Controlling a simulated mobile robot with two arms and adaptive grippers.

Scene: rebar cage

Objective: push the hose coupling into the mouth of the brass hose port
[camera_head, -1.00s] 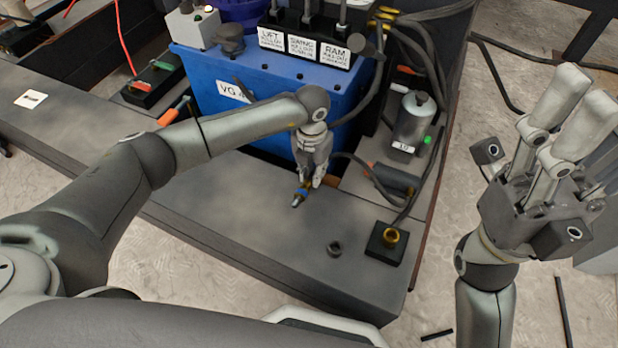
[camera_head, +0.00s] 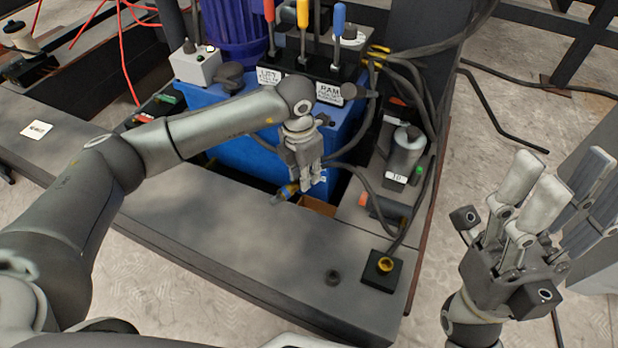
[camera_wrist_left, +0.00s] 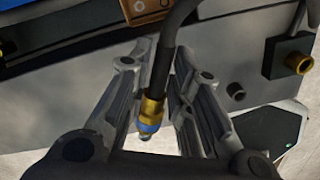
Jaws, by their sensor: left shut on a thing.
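The hose coupling (camera_head: 284,193) is a brass piece with a blue band and a grey tip, on the end of a black hose. My left gripper (camera_head: 306,186) is shut on it above the grey bench, tip toward the lower left. In the left wrist view the coupling (camera_wrist_left: 150,118) shows between the fingers, the hose running up from it. The brass hose port (camera_head: 385,265) sits on a black block near the bench's front right corner, apart from the coupling; it also shows in the left wrist view (camera_wrist_left: 299,62). My right gripper (camera_head: 545,180) is open and empty at the right.
A small dark ring-like part (camera_head: 332,277) lies on the bench (camera_head: 250,235) left of the port. A blue tank (camera_head: 240,150) with coloured levers stands behind. A grey cylinder (camera_head: 404,153) and hoses are at the back right. The bench front is mostly clear.

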